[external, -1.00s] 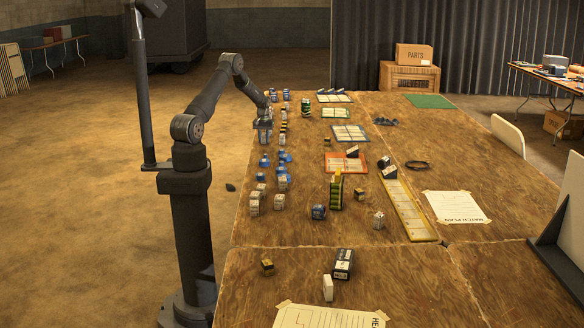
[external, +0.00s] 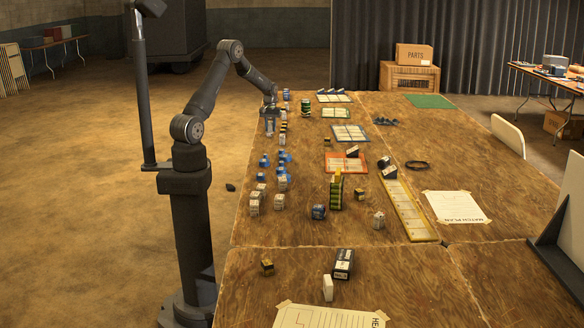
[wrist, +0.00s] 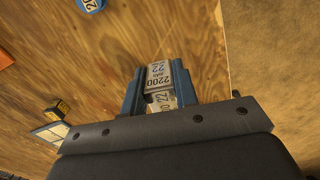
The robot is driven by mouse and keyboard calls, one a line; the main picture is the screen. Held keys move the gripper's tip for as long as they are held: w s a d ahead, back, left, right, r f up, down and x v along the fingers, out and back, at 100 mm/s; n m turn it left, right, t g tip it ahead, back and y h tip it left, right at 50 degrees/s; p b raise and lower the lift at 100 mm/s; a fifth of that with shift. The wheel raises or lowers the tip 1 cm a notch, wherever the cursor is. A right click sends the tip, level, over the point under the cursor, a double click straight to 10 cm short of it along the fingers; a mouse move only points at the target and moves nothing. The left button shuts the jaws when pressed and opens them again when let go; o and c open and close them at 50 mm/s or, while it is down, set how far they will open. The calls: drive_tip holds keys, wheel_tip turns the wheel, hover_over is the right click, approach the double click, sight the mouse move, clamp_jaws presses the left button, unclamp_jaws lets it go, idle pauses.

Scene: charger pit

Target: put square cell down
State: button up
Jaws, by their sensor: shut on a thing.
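The square cell (wrist: 158,73) is pale grey-white with printed "2200" labelling. In the wrist view it sits between the two blue fingers of my gripper (wrist: 162,88), which is shut on it. A second labelled face shows just below the first; I cannot tell whether it belongs to the same cell. In the external view my gripper (external: 270,113) is over the far left edge of the wooden table, beside the row of small cells. The held cell is too small there to make out, and whether it touches the table is unclear.
Blue cells (external: 283,157) and white cells (external: 254,204) stand nearer along the left edge. A dark green stack (external: 305,107) stands right of my gripper. The wrist view shows a blue round cell (wrist: 91,4), a yellow-black block (wrist: 58,109) and bare wood around the fingers.

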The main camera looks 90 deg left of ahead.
drive_tip(key=w+d+r, duration=0.2)
drive_tip(key=d+r, duration=0.1)
drive_tip(key=r, duration=0.5)
drive_tip(key=w+d+m, duration=0.6)
drive_tip(key=w+d, duration=1.7)
drive_tip(key=w+d+m, duration=0.2)
drive_tip(key=w+d, duration=0.1)
drive_tip(key=d, duration=0.8)
drive_tip(key=w+d+m, duration=0.2)
drive_tip(key=w+d, duration=0.1)
drive_tip(key=d, duration=0.7)
drive_tip(key=w+d+m, duration=0.3)
drive_tip(key=d, duration=0.8)
drive_tip(key=s+d+m, duration=0.2)
drive_tip(key=s+d, duration=0.1)
drive_tip(key=d, duration=0.9)
drive_tip(key=s+d+m, duration=0.2)
drive_tip(key=s+d, duration=0.1)
drive_tip(key=d, duration=0.8)
drive_tip(key=s+d+m, duration=0.2)
drive_tip(key=s+d, duration=0.1)
drive_tip(key=d, duration=0.9)
drive_tip(key=s+d+m, duration=0.6)
drive_tip(key=s+d, duration=1.8)
hover_over(296, 273)
wheel_tip(296, 273, down, 12)
drive_tip(key=shift+f, duration=2.2)
